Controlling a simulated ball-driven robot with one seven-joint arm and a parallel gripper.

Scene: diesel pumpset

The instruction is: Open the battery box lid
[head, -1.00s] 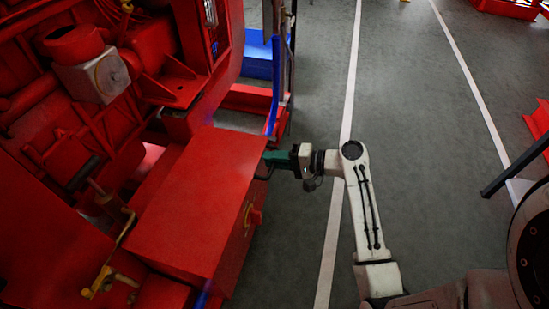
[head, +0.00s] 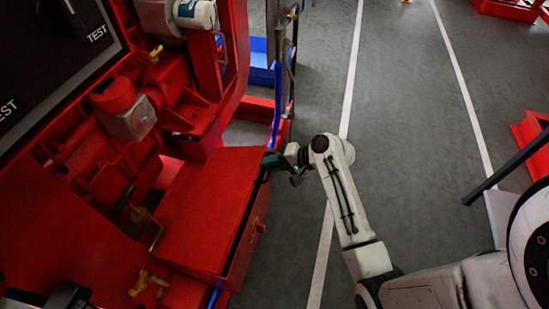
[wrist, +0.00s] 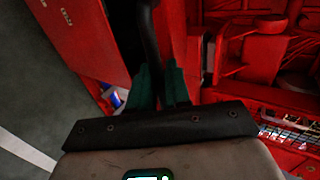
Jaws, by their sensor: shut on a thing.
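The battery box (head: 248,240) is a red box at the centre left of the head view. Its flat red lid (head: 205,205) is raised slightly along the right side, with a dark gap under that edge. My gripper (head: 268,163) is at the lid's far right edge. In the wrist view, the green fingers of my gripper (wrist: 161,85) are shut on a black bar-like handle (wrist: 149,40). Where the handle joins the lid is hard to make out. The box's inside is hidden.
The red engine (head: 115,110) stands left of the box, with brass-coloured fittings (head: 150,283) near it. A blue upright pipe (head: 278,85) stands just beyond my gripper. Grey floor (head: 400,130) with white lines is open to the right.

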